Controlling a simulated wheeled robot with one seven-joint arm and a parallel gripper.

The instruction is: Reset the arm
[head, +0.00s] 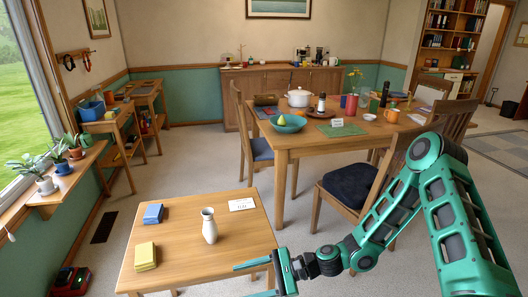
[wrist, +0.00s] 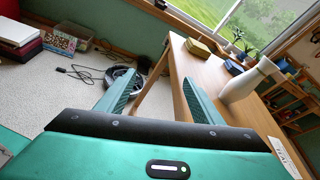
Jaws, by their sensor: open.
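My green arm reaches in from the right in the head view. My gripper (head: 262,279) is at the right front edge of the small wooden table (head: 190,240), beside it. The wrist view shows the two fingers of my gripper (wrist: 155,100) wide apart with nothing between them. A white vase (head: 209,226) stands upright on the table; it also shows to the right of the fingers in the wrist view (wrist: 245,82). The gripper and vase are apart.
The small table also holds a blue block (head: 153,213), a yellow block (head: 145,256) and a white card (head: 241,204). A dining table (head: 290,140) and a chair (head: 345,190) stand behind my arm. A plant shelf (head: 60,195) is at the left. Carpet is clear between the tables.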

